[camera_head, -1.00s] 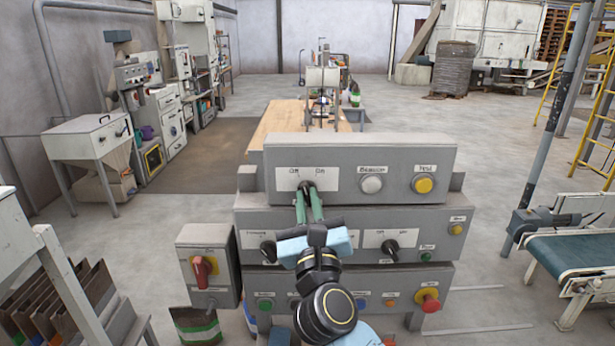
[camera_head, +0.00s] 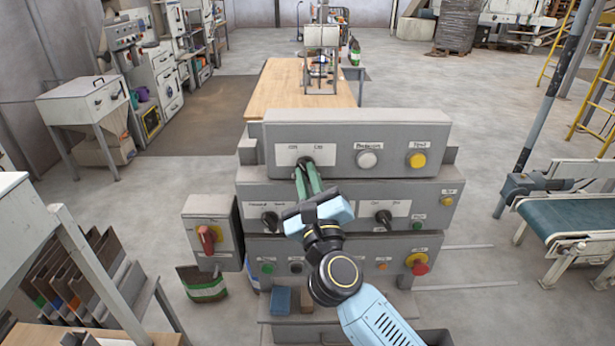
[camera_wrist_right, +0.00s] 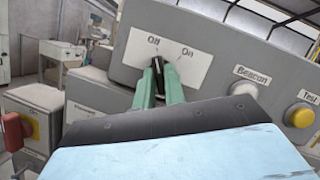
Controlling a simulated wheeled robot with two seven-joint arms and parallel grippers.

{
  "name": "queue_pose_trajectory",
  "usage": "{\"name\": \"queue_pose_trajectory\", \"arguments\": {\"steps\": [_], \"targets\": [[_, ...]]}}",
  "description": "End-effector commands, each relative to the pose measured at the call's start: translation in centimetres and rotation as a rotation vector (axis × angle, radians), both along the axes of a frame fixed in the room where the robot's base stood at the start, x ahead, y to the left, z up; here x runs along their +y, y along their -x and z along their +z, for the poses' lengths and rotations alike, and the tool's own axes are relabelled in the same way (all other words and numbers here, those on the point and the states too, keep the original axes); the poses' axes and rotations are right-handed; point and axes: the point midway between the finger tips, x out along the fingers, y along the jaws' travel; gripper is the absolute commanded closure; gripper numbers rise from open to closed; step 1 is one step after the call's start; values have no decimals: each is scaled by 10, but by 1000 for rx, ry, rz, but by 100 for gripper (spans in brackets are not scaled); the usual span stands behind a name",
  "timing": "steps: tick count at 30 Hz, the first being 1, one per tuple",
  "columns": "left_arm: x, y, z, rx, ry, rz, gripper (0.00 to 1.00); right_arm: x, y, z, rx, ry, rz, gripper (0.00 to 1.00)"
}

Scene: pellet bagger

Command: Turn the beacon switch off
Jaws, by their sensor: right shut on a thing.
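The beacon switch (camera_head: 302,162) is a small black knob on a white plate marked "Off" at left and "On" at right. It sits at the left of the top grey control box (camera_head: 340,131). My right gripper (camera_head: 308,180) reaches it from the front, its green fingers shut on the knob. In the right wrist view the knob (camera_wrist_right: 157,66) shows between the fingertips, its visible top toward "Off"; the fingers hide most of it. A pale round lamp (camera_head: 368,160) labelled "Beacon" sits right of the plate. My left gripper is not in view.
A yellow "Test" button (camera_head: 416,160) is at the right of the same box. A conveyor (camera_head: 570,222) stands at right.

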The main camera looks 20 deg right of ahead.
Motion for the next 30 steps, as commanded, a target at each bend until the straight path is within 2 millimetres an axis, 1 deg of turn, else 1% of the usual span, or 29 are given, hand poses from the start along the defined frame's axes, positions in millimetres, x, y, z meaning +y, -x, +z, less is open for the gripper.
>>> {"name": "queue_pose_trajectory", "arguments": {"steps": [1,5,6,14,17,20,30], "targets": [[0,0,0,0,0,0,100,0,0,-2,3,4,1,86],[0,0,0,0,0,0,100,0,0,-1,2,3,0,69],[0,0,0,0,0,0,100,0,0,-1,2,2,0,66],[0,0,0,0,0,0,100,0,1,-1,1,1,0,66],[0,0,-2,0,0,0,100,1,6,-3,1,0,1,66],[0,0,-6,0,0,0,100,2,20,-9,3,-1,1,66],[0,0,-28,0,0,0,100,7,91,-36,4,1,2,66]]}}
